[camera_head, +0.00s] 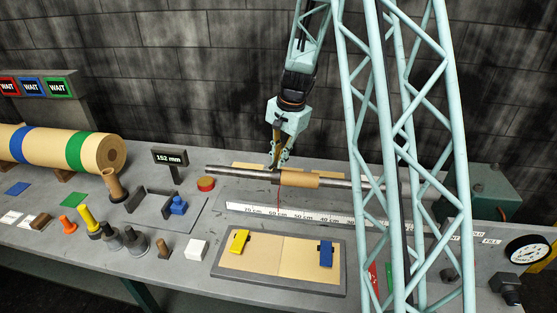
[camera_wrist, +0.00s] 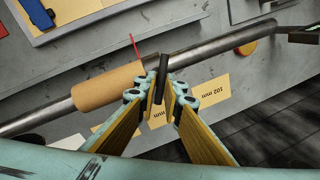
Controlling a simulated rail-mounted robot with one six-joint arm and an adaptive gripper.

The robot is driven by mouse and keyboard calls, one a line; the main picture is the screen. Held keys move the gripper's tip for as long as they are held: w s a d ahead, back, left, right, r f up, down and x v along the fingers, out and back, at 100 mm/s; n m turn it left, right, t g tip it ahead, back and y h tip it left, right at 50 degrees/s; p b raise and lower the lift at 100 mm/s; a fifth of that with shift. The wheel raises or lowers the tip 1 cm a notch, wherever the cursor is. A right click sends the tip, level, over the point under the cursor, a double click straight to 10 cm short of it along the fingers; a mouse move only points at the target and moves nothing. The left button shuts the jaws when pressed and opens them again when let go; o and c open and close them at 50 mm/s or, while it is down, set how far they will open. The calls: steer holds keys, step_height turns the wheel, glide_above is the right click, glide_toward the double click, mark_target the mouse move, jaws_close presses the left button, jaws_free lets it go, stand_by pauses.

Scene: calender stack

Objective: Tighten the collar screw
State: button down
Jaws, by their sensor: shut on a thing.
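A grey steel shaft (camera_head: 345,183) lies across the bench with a brown cardboard sleeve (camera_head: 300,179) around it; both show in the wrist view, shaft (camera_wrist: 215,46) and sleeve (camera_wrist: 107,87). My gripper (camera_head: 279,160) is over the shaft at the sleeve's left end. In the wrist view my gripper (camera_wrist: 159,92) is shut on a slim dark piece (camera_wrist: 163,72), which reaches the shaft beside the sleeve's end. I cannot tell whether it is a key or part of a collar. A thin red pointer (camera_wrist: 134,45) stands out there. The screw itself is not discernible.
A white ruler (camera_head: 290,214) lies in front of the shaft. A framed board (camera_head: 280,265) with yellow and blue blocks is nearer. A 152 mm display (camera_head: 170,157), a red disc (camera_head: 206,184) and several small tools stand left. Tan cards (camera_wrist: 212,92) lie behind the shaft.

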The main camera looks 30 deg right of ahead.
steer(key=c, duration=2.8)
jaws_free()
steer(key=shift+r, duration=0.15)
steer(key=shift+s+d+r, duration=0.2)
steer(key=shift+s+r, duration=0.15)
steer(key=shift+r, duration=1.55)
steer(key=shift+s+d+r, duration=0.15)
steer(key=shift+s+r, duration=0.15)
steer(key=shift+r, duration=1.65)
steer(key=shift+s+d+r, duration=0.2)
steer(key=shift+s+r, duration=0.15)
steer(key=shift+r, duration=1.55)
